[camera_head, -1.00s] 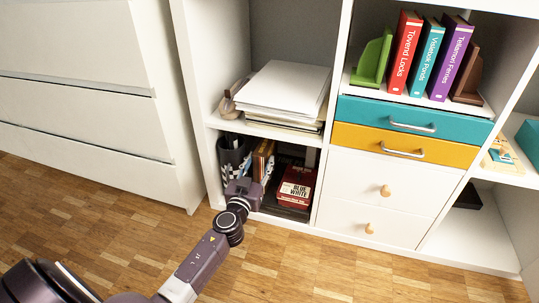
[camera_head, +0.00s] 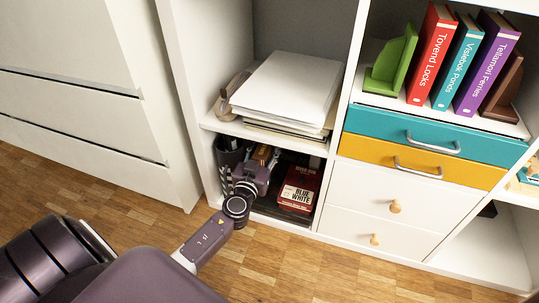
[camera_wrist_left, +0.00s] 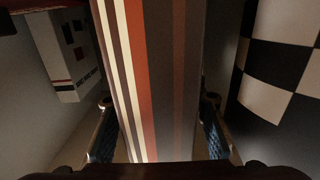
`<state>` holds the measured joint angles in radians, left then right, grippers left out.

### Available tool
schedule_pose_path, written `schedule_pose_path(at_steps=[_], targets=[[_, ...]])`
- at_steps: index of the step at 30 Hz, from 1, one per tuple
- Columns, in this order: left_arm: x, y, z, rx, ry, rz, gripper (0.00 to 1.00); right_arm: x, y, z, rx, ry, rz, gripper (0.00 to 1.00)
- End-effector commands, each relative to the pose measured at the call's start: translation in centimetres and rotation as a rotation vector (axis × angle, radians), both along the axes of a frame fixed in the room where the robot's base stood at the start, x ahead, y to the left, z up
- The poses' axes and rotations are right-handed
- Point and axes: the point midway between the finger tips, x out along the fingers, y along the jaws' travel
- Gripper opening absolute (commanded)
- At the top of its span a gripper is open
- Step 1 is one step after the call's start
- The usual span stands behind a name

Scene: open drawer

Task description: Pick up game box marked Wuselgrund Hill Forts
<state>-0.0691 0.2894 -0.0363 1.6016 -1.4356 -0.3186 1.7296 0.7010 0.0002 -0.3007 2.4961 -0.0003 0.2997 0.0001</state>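My left gripper (camera_head: 257,174) reaches into the lower left shelf compartment. In the left wrist view its two blue-padded fingers (camera_wrist_left: 158,132) are apart, one on each side of an upright box with white, red, grey and brown stripes (camera_wrist_left: 140,60). A gap shows between the box and the right finger. In the head view, the tops of narrow boxes (camera_head: 262,153) show just behind the gripper, which hides most of them. I cannot read the name Wuselgrund Hill Forts on any box. My right gripper is not in view.
A checkered black-and-white bin (camera_head: 229,158) stands left of the gripper; it is close on the right in the wrist view (camera_wrist_left: 275,60). A shelf with stacked paper (camera_head: 288,85) is above. Drawers (camera_head: 365,212) adjoin on the right.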

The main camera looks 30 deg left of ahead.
Motion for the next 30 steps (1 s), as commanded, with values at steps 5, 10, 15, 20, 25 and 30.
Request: schedule_pose_path(at_steps=[5,10,15,20,25,30], targets=[[0.01,-0.01,0.00,0.000,0.000,0.000,0.29,-0.39,-0.11,-0.08,0.002,-0.007,0.001,0.36],[0.03,0.00,0.01,0.000,0.000,0.000,0.10,-0.42,-0.12,-0.09,0.002,-0.008,0.002,0.36],[0.04,0.00,0.02,0.000,0.000,0.000,0.00,-0.39,-0.12,-0.08,0.002,-0.007,0.001,0.36],[0.04,0.00,0.02,0.000,0.000,0.000,0.00,-0.31,-0.10,-0.07,0.001,-0.006,0.001,0.36],[0.10,0.03,0.23,0.001,-0.004,0.000,0.00,-0.18,-0.07,-0.04,0.001,-0.004,0.000,0.36],[0.16,0.05,0.42,0.001,-0.004,0.000,0.00,-0.13,-0.06,0.11,0.001,-0.002,-0.001,0.36]])
